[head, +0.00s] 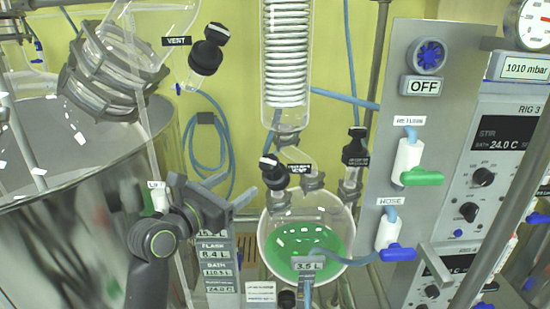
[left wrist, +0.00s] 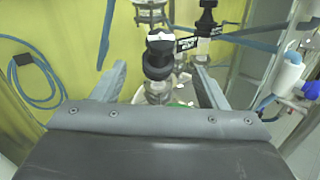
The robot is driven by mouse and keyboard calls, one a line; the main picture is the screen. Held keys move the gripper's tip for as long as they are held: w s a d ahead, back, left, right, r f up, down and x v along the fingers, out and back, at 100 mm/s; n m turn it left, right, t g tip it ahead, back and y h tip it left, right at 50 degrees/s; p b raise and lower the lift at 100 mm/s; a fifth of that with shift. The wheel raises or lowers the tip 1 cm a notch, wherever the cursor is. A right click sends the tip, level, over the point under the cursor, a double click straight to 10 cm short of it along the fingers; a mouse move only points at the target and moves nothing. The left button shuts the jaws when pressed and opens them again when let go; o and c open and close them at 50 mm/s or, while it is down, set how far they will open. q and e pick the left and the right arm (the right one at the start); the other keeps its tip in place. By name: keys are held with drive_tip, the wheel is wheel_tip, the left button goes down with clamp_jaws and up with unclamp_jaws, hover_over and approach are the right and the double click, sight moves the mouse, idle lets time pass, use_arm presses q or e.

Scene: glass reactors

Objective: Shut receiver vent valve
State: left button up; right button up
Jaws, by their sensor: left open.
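The receiver vent valve (head: 272,165) has a black knob with a white mark on top and a small label beside it. It stands on the glass neck above the round receiver flask (head: 272,225), which holds green liquid. My left gripper (head: 230,188) is open, to the left of the valve in the head view. In the left wrist view the black valve knob (left wrist: 158,56) shows between and beyond the two open fingers (left wrist: 160,75). The fingers do not appear to touch it. The knob's lower part and the flask are partly hidden there by the gripper body.
A second black valve (head: 355,147) stands close to the right. The VENT valve (head: 206,50) hangs at upper left. A coil condenser (head: 287,60) rises above the flask. The grey panel (head: 385,160) with green and blue taps is on the right, the large glass vessel (head: 70,200) on the left.

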sight(275, 160)
use_arm(q)
drive_tip(key=p+x, duration=0.1)
drive_tip(key=x, duration=0.8)
drive_tip(key=shift+d+p, duration=0.15)
drive_tip(key=shift+p, duration=0.2)
drive_tip(key=p+x, duration=0.1)
drive_tip(key=x, duration=0.3)
drive_tip(key=shift+w+d+f, duration=0.1)
drive_tip(key=shift+w+d, duration=0.05)
drive_tip(key=shift+w, duration=0.1)
drive_tip(key=shift+x, duration=0.9)
use_arm(e)
drive_tip(key=shift+s+a+r, duration=0.1)
drive_tip(key=shift+a+r, duration=0.05)
drive_tip(key=shift+r, duration=0.6)
drive_tip(key=shift+s+a+r, duration=0.1)
drive_tip(key=shift+r, duration=0.6)
use_arm(q)
drive_tip(key=shift+f, duration=0.1)
drive_tip(key=c, duration=1)
drive_tip(key=shift+m, duration=0.3)
use_arm(e)
drive_tip(key=shift+f, duration=0.2)
